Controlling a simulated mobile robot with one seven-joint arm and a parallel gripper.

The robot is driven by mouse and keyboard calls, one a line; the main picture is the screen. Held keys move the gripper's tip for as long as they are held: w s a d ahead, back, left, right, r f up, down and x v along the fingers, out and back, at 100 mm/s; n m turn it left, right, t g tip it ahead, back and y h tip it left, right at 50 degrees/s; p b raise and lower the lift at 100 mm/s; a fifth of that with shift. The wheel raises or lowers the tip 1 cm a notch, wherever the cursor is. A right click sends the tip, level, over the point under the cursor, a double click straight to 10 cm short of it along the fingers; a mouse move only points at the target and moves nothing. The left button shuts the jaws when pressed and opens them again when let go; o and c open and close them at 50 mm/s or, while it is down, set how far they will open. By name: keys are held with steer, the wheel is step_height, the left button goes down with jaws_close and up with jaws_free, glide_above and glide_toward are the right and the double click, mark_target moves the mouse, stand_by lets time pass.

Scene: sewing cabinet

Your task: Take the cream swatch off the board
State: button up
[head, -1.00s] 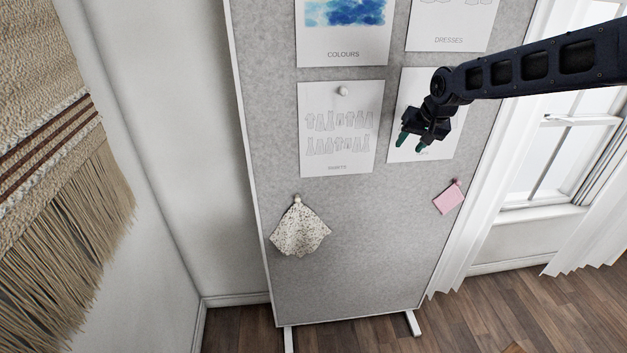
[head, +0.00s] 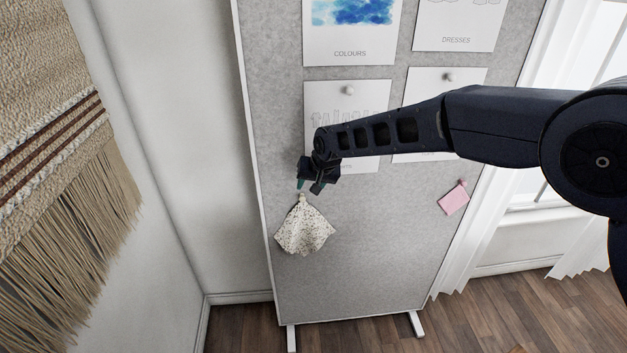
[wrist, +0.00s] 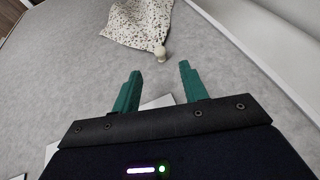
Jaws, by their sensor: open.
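The cream swatch (head: 304,231), speckled with dark dots, hangs from a pale round pin on the lower left of the grey board (head: 360,260). My gripper (head: 311,188) is just above the swatch's top in the head view, open and empty. In the wrist view the two green fingertips (wrist: 157,82) are apart. The swatch (wrist: 135,20) and its pin (wrist: 160,53) lie ahead of them, the pin near the middle of the gap's line. I cannot tell how far the fingers are from the board.
A pink swatch (head: 453,199) is pinned on the board's right side. Printed sheets, including the colours sheet (head: 350,38), cover the upper board. A fringed woven hanging (head: 75,200) is at the left.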

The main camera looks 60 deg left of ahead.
mark_target(303, 198)
steer(key=x, duration=0.7)
steer(key=shift+a+f, duration=0.1)
steer(key=shift+f, duration=0.2)
jaws_close()
steer(key=shift+s+d, duration=0.3)
steer(key=shift+d, duration=0.45)
steer(key=shift+s+d, duration=0.3)
steer(key=shift+d, duration=0.45)
steer(key=s+d, duration=0.3)
steer(key=d, duration=0.6)
steer(key=shift+s, duration=0.35)
stand_by(0.4)
